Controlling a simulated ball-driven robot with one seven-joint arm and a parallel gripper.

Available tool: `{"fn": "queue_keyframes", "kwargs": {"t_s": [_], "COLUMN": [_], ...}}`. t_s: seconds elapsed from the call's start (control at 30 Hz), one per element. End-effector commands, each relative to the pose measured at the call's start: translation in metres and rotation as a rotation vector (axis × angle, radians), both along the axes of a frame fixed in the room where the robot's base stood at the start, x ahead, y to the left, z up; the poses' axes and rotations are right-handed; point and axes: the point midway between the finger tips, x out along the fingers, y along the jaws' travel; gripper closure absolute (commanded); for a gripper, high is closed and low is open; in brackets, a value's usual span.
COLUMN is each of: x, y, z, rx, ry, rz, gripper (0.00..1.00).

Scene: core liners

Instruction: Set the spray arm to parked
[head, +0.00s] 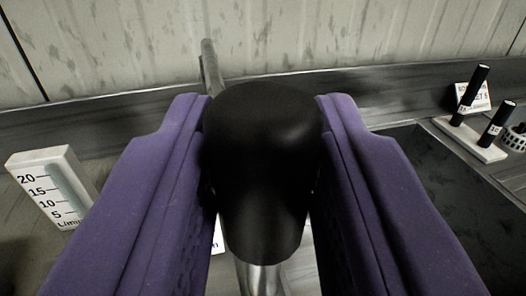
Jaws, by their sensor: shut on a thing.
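My gripper (263,190) fills the middle of the head view, with a purple finger on each side. It is shut on a black rounded handle (262,160), with both fingers touching its sides. A metal rod (258,278) runs down from below the handle. A grey tube (210,68) rises behind the handle at upper left. I cannot tell whether the handle belongs to the spray arm. No parked mark shows, and much of the area below is hidden by the fingers.
A white gauge block (52,185) marked 5 to 20 stands at left. A dark basin (440,165) lies at right. A stained panelled wall (300,35) closes the back.

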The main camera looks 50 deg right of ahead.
Motion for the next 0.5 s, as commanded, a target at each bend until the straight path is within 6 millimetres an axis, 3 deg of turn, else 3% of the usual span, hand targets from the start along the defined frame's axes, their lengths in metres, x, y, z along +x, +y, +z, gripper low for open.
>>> {"fn": "queue_keyframes", "kwargs": {"t_s": [0.43,0.47,0.5], "x": [-0.003,-0.003,-0.0029], "y": [-0.0051,-0.0051,-0.005], "z": [0.0007,0.0007,0.0008], "rx": [0.0,0.0,0.0], "ry": [0.0,0.0,0.0], "rz": [0.0,0.0,0.0], "gripper": [1.0,0.66,0.56]}}
